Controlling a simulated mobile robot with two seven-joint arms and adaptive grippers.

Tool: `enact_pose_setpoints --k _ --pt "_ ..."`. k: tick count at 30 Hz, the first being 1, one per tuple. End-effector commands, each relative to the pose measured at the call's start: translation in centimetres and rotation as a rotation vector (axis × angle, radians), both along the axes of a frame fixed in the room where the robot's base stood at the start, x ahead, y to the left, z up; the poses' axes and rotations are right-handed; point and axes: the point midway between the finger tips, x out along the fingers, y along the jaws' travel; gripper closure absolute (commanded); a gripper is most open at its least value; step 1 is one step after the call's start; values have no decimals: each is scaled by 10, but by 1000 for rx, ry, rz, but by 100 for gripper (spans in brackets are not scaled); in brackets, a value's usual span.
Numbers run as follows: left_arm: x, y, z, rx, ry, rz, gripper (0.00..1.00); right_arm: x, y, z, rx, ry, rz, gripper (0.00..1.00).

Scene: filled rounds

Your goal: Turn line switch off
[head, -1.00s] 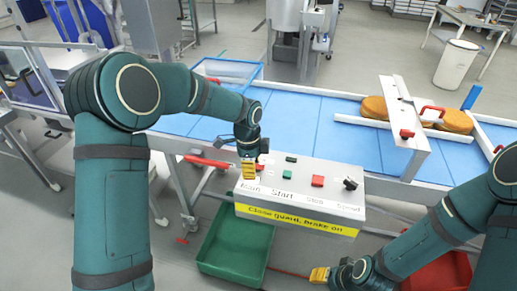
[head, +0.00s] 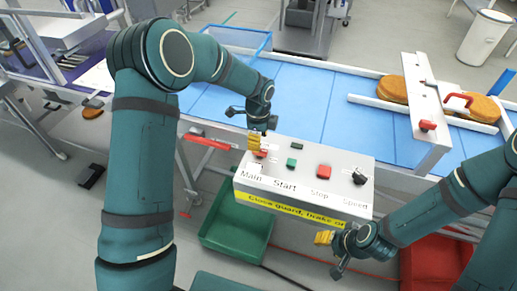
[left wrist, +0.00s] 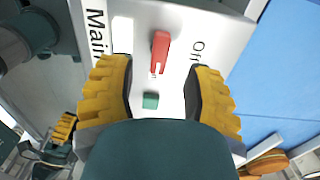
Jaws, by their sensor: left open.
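The control box (head: 300,205) has a sloping pale panel lettered Main, Start, Stop and Speed. The red Main switch (left wrist: 160,52) shows in the left wrist view between the words Main and Off; in the head view it is mostly hidden by my left gripper. My left gripper (head: 254,142) is over the Main end of the panel. In the left wrist view its yellow fingers (left wrist: 158,76) are open, one either side of the switch, with gaps on both sides. My right gripper (head: 324,238) is low in front of the box; its jaw opening is unclear.
The green Start button (head: 291,163), red Stop button (head: 324,172) and dark Speed knob (head: 360,177) sit close by. The blue conveyor (head: 300,100) runs behind, with round orange-brown pieces (head: 392,89) near a guard. A green bin (head: 238,225) stands below.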

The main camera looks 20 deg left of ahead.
Motion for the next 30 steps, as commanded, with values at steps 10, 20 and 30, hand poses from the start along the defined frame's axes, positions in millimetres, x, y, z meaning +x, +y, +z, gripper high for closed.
enact_pose_setpoints --k 10,20,30 --pt "0 0 -47 0 1 0 50 0 0 2 0 0 0 54" --pt "0 0 -53 0 -1 1 50 0 0 2 0 0 0 54" --pt "0 0 -53 0 0 0 100 0 0 2 0 0 0 54"
